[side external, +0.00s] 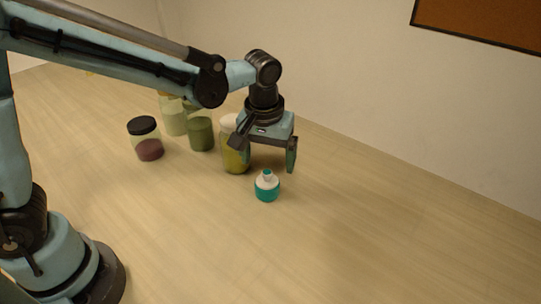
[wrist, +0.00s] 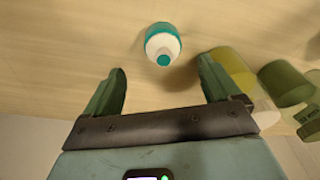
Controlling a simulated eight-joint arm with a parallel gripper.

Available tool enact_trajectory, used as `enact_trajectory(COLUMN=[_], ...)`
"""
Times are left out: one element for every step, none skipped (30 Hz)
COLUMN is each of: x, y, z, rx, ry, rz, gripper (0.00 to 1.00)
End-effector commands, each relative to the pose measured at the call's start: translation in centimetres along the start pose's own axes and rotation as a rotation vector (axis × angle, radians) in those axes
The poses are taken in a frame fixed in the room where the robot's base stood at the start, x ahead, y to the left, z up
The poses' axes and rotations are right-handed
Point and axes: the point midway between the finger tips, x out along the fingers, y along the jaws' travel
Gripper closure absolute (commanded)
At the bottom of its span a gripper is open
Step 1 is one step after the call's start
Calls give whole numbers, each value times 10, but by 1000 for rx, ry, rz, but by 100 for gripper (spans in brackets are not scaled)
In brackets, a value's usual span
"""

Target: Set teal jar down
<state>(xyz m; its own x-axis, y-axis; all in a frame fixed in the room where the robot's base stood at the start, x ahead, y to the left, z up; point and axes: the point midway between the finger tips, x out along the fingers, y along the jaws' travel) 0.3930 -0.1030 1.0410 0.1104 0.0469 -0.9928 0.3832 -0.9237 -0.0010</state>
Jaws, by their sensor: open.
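The teal jar (side external: 267,188) is small, with a teal body, a white shoulder and a teal knob on top. It stands upright on the pale wooden table. My gripper (side external: 268,167) is open and empty, its green fingers spread. In the side view the gripper is above and just behind the jar. In the wrist view the teal jar (wrist: 162,45) lies beyond the fingertips of my gripper (wrist: 164,82), roughly centred between them and apart from both.
A yellow-green jar with a white lid (side external: 235,158) stands close to my gripper's left finger. Behind it are a green jar (side external: 201,136), a pale green jar (side external: 174,120) and a black-lidded jar (side external: 148,146) with dark red contents. The table's right and front are clear. A wall rises behind.

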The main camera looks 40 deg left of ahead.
Motion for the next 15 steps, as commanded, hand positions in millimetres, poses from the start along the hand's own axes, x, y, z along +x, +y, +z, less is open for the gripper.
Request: enact_trajectory(x=[8, 12, 17, 20, 22, 25, 27, 28, 29, 31, 32, 36, 39, 43, 48], y=[0, 0, 0, 0, 0, 0, 0, 0, 0, -1, -1, -1, -2, -2, -3], z=[0, 0, 0, 0, 0, 0, 0, 0, 0, 0, 0, 0, 0, 0, 0], rx=[0, 0, 0, 0, 0, 0, 0, 0, 0, 0, 0, 0, -1, -1, -1], ry=[0, 0, 0, 0, 0, 0, 0, 1, 1, 1, 0, 0, 0, 0, 0], rz=[0, 1, 1, 1, 1, 1, 1, 1, 1, 1, 1, 1, 1, 1, 1], gripper=[10, 10, 10, 10, 10, 10, 10, 10, 10, 10, 10, 10, 10, 10, 10])
